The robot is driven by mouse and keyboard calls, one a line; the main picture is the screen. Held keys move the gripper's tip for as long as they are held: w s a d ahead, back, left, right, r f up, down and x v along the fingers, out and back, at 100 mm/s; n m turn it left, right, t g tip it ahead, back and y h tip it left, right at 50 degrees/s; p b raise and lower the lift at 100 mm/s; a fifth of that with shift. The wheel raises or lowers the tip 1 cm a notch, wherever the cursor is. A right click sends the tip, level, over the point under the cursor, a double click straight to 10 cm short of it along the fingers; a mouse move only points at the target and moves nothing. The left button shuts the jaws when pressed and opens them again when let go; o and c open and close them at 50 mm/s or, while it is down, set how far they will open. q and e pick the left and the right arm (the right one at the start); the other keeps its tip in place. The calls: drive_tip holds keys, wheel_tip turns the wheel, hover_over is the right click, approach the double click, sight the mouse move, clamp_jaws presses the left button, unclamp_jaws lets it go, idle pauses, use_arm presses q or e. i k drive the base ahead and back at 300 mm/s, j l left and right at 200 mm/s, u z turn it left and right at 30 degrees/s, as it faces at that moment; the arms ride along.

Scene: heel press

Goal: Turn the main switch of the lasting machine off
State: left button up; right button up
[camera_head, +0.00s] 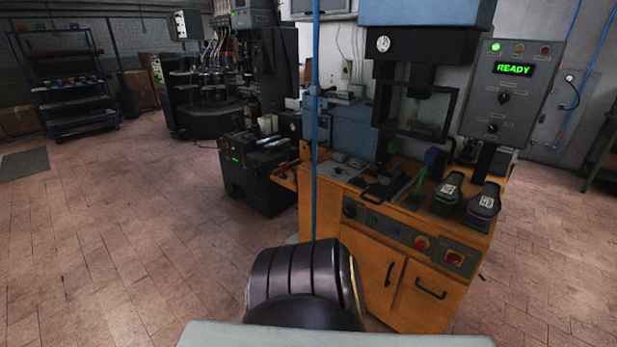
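An orange-bodied press (362,254) with a dark upper frame stands right of centre. The switch's position is too small to read. A grey control panel (524,112) above shows a green READY display (514,69), a lit green lamp and dark knobs. Other dark machines (210,105) stand at the back left; I cannot tell which machine is the lasting machine. Neither of my grippers is in view.
A low black machine (258,175) with a green display stands beside the press. A shelf rack (65,85) is far left. The tiled floor at left is clear.

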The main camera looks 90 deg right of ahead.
sight(453, 261)
drive_tip(key=z, duration=4.1)
